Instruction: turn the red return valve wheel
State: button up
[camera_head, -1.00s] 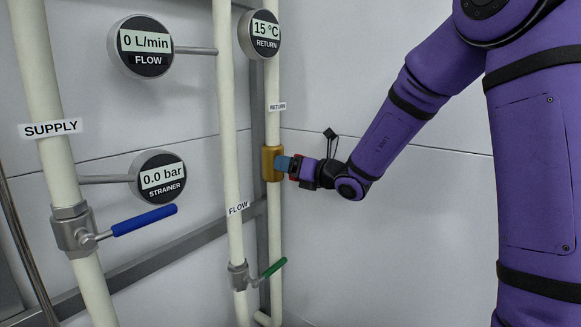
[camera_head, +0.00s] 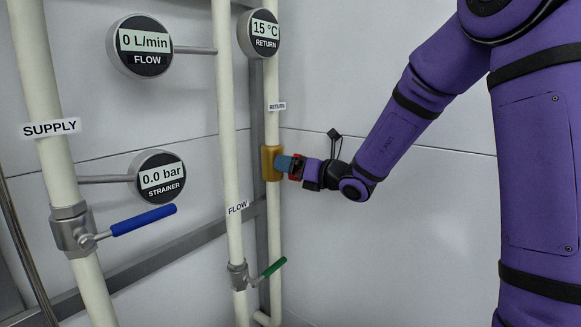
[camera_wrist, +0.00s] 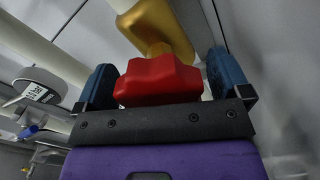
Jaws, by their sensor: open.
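The red return valve wheel (camera_wrist: 158,80) shows in the wrist view, in front of the brass valve body (camera_wrist: 158,28). In the head view the brass body (camera_head: 271,163) sits on the return pipe, and only a little red shows at my gripper. My gripper (camera_wrist: 160,82) is open, with one blue finger on each side of the wheel. A gap shows between the wheel and the right finger; the left finger is close to the wheel, and I cannot tell if it touches. In the head view my gripper (camera_head: 284,164) reaches the valve from the right.
The flow pipe (camera_head: 229,130) with a green lever (camera_head: 273,268) stands left of the return pipe. The supply pipe (camera_head: 45,100) has a blue lever (camera_head: 144,220). Gauges read 0 L/min, 0.0 bar and 15 °C. The wall right of the valve is bare.

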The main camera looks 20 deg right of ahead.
jog(key=v, duration=0.9)
jog(key=shift+s+d, duration=0.15)
jog(key=shift+s, duration=0.15)
jog(key=s+a+r+n+g, duration=0.1)
jog(key=s+a+n+g, duration=0.4)
jog(key=s+n, duration=0.35)
jog(key=s+a+r+n+g, duration=0.1)
jog(key=s+a+n+g, duration=0.35)
jog(key=s+n, duration=0.4)
jog(key=s+d+n+h, duration=1)
jog(key=s+n, duration=0.3)
jog(key=n, duration=0.3)
jog(key=shift+d+r+h, duration=0.3)
jog(key=shift+d, duration=0.15)
